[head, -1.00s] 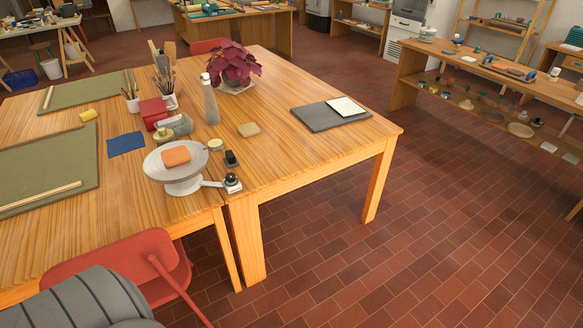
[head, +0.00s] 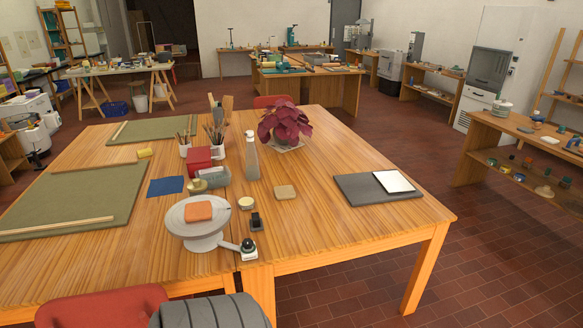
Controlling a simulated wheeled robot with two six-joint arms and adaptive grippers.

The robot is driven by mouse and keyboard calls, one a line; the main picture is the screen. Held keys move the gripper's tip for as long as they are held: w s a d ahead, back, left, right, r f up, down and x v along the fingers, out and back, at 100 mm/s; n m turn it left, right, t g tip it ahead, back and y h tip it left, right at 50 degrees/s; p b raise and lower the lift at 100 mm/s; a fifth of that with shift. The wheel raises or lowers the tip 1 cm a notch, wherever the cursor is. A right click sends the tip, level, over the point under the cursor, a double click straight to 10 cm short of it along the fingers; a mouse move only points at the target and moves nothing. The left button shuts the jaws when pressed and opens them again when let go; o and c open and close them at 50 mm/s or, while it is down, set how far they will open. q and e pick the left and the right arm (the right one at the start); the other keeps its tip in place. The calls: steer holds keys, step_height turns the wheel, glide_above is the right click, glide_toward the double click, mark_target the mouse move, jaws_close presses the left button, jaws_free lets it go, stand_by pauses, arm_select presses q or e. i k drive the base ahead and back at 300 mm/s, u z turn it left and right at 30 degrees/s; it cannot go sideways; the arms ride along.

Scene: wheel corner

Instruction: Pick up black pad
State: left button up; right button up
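A small black block-like thing (head: 256,222) lies on the wooden table near its front edge, just right of the round turntable. A larger flat dark grey board (head: 353,191) lies on the right part of the table, with a white sheet or tile (head: 394,181) on its right side. I cannot tell for certain which of the two is the black pad. Neither of my grippers is in the head view.
The turntable (head: 183,220) bears an orange block (head: 198,211). A red chair (head: 100,306) and a grey ribbed thing (head: 210,313) are in front. Floor at right is clear.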

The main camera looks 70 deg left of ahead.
mark_target(256, 223)
steer(key=u, duration=0.1)
steer(key=i, duration=1.4)
steer(key=u, duration=0.85)
steer(key=i, duration=0.8)
steer(key=u, duration=0.9)
